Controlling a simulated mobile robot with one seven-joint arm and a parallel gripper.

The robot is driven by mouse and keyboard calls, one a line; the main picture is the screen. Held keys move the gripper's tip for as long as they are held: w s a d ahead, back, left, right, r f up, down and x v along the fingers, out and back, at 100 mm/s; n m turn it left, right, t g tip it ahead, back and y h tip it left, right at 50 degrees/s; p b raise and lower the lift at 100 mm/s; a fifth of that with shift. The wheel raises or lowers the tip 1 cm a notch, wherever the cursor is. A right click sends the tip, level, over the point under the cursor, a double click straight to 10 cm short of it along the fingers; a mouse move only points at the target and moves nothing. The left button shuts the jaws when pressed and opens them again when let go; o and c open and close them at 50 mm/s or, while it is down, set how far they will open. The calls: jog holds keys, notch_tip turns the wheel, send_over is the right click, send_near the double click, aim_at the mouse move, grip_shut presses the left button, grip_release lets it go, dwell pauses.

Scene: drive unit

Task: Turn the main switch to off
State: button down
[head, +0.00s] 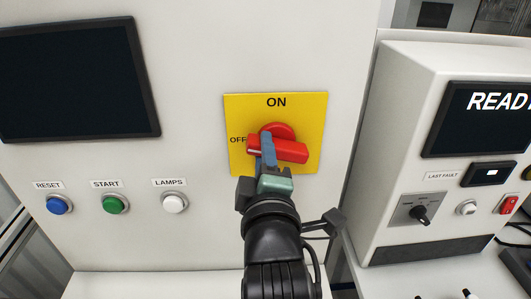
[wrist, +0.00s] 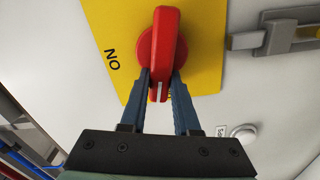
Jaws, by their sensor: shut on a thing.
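The main switch is a red rotary handle (head: 290,151) on a yellow plate (head: 308,112) marked ON at the top and OFF at the left. The handle lies nearly level, its left end beside the OFF label and its right end slightly lower. My gripper (head: 264,150) reaches up from below and is shut on the left part of the handle. In the wrist view the blue fingers (wrist: 160,82) sit on either side of the red handle (wrist: 164,35), around its end with a white mark. The OFF label is hidden in the wrist view.
Blue RESET (head: 58,205), green START (head: 115,203) and white LAMPS (head: 174,202) buttons are at the lower left. A dark screen (head: 75,80) hangs above them. At the right, a separate console (head: 400,110) has a READY display and a small black knob (head: 420,214).

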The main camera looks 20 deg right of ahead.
jog(key=shift+f+n+b, duration=0.2)
jog(key=shift+n, duration=0.5)
jog(key=shift+f+n+b, duration=0.15)
jog(key=shift+n, duration=0.55)
jog(key=c, duration=0.6)
grip_release()
jog(key=shift+c, duration=0.2)
